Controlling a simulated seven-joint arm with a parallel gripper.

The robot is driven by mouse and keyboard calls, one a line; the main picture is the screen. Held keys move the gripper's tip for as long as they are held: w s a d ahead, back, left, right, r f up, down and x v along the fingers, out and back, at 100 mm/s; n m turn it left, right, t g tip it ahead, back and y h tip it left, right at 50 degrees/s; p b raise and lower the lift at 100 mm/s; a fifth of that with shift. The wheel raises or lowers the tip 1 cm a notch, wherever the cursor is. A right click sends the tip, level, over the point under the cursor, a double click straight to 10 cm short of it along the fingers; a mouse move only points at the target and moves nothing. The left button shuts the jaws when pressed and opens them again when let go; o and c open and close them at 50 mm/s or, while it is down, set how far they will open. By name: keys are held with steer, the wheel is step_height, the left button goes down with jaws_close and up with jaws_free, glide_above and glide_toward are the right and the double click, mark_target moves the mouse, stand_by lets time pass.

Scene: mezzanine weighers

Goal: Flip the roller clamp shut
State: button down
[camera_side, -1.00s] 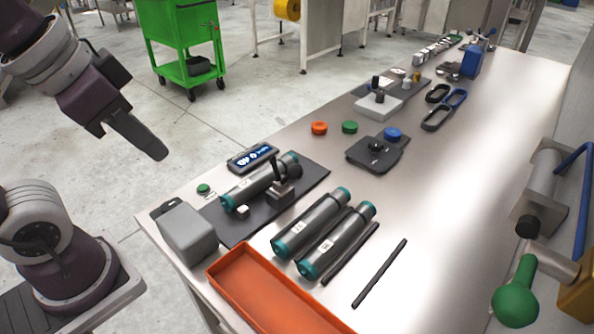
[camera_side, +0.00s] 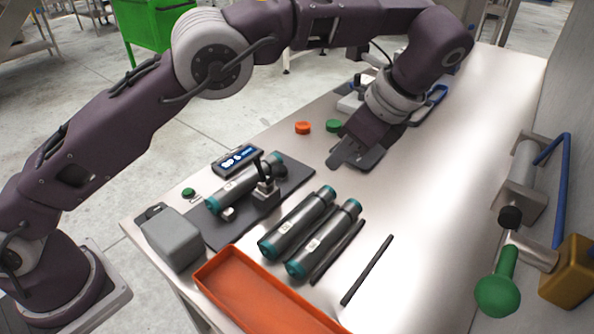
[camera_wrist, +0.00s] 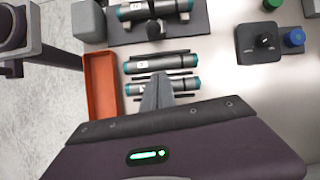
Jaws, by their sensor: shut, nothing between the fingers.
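The roller clamp (camera_side: 266,186) stands on a dark mat (camera_side: 296,174), beside a steel roller (camera_side: 238,194) with teal ends that lies in its fixture. Its black handle rises above the roller; the exact handle angle is too small to tell. In the wrist view the clamp (camera_wrist: 154,29) is at the top, on the near side of the roller (camera_wrist: 142,9). My gripper (camera_side: 338,162) is shut and empty, above the table to the right of the clamp and apart from it. Its closed fingers (camera_wrist: 157,92) point toward the loose rollers in the wrist view.
Two loose rollers (camera_side: 297,222) (camera_side: 324,239) and thin dark rods (camera_side: 367,270) lie beside the mat. An orange tray (camera_side: 262,292), a grey box (camera_side: 170,238) and a display (camera_side: 237,160) are nearby.

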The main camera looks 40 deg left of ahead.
steer(key=a+f, duration=0.7)
steer(key=a, duration=0.1)
steer(key=shift+s+a+f, duration=0.3)
steer(key=shift+f, duration=0.1)
stand_by(0.4)
